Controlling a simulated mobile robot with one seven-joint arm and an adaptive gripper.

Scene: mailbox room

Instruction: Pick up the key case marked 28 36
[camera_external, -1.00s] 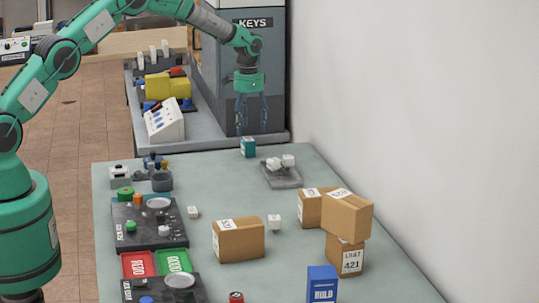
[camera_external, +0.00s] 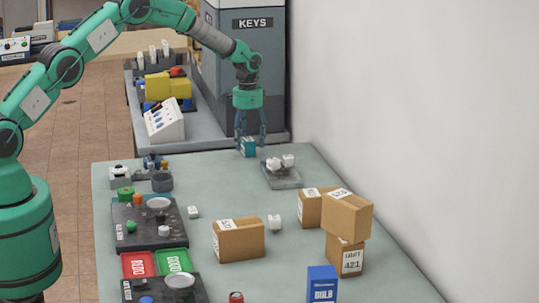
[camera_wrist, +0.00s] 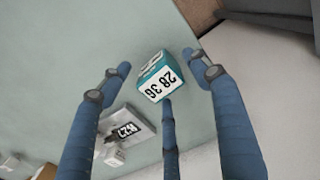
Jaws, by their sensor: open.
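The key case marked 28 36 (camera_wrist: 157,77) is a small teal box with white labels. It stands near the far edge of the grey-green table, and it also shows in the external view (camera_external: 248,147). My gripper (camera_external: 250,140) points down right over the case, with its blue fingers spread. In the wrist view my open gripper (camera_wrist: 160,85) has fingers on the left, right and bottom, with the case between them. The fingers look apart from the case, and nothing is held.
A grey tray (camera_external: 282,178) with white cubes stands just right of the case. Cardboard boxes (camera_external: 238,240) stand nearer the front. The grey KEYS cabinet (camera_external: 251,60) rises behind, and a white wall runs along the right. The tabletop left of the case is mostly clear.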

